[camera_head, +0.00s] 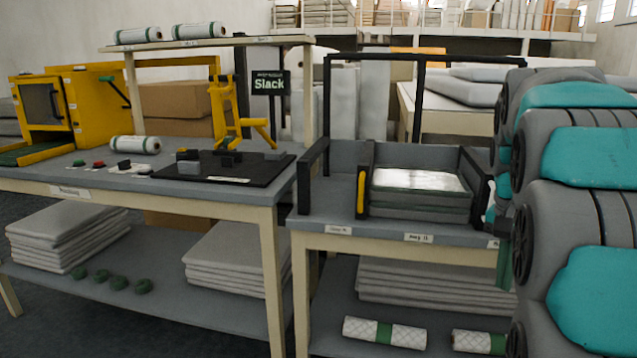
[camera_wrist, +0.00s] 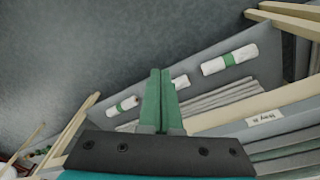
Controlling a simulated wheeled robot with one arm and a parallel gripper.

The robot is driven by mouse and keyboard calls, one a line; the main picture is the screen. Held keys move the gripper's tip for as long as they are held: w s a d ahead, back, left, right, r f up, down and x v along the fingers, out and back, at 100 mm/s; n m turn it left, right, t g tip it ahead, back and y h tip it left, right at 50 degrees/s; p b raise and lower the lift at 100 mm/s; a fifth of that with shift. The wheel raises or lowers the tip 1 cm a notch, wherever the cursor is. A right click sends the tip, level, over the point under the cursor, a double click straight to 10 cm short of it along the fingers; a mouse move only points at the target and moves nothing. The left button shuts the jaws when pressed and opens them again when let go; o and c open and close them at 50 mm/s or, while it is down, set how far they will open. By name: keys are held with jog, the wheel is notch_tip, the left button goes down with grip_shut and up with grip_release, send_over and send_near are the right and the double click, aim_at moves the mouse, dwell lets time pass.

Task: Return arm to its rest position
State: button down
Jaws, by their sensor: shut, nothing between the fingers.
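My arm (camera_head: 590,240), grey with teal covers, fills the right side of the head view, folded upright in several links. My gripper (camera_wrist: 160,78) shows in the wrist view with its two green fingers together and nothing between them. In the head view only a green part near the right end of the right bench shows beside the arm; the rest of the gripper is hidden by the arm. In the wrist view the fingers point over the bench's lower shelf, where white rolls with green bands (camera_wrist: 229,60) lie.
The right bench (camera_head: 345,215) holds a black-framed tray with stacked grey pads (camera_head: 420,190). The left bench (camera_head: 180,190) carries a yellow machine (camera_head: 85,105), a black mat and a yellow stand (camera_head: 228,110). White rolls (camera_head: 384,333) lie on the lower shelf. Bare floor shows in the wrist view.

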jog(key=s+a+f+n+g, duration=0.1)
jog(key=s+a+f+n, duration=0.4)
jog(key=s+a+f, duration=0.3)
jog(key=s+a+f+n+y, duration=0.1)
jog(key=s+a+f+n, duration=0.4)
jog(key=s+a+f, duration=0.4)
jog(key=s+a, duration=0.4)
jog(key=s, duration=0.2)
jog(key=shift+s+a+n+g, duration=0.3)
jog(key=shift+n+g, duration=0.1)
jog(key=shift+d, duration=0.1)
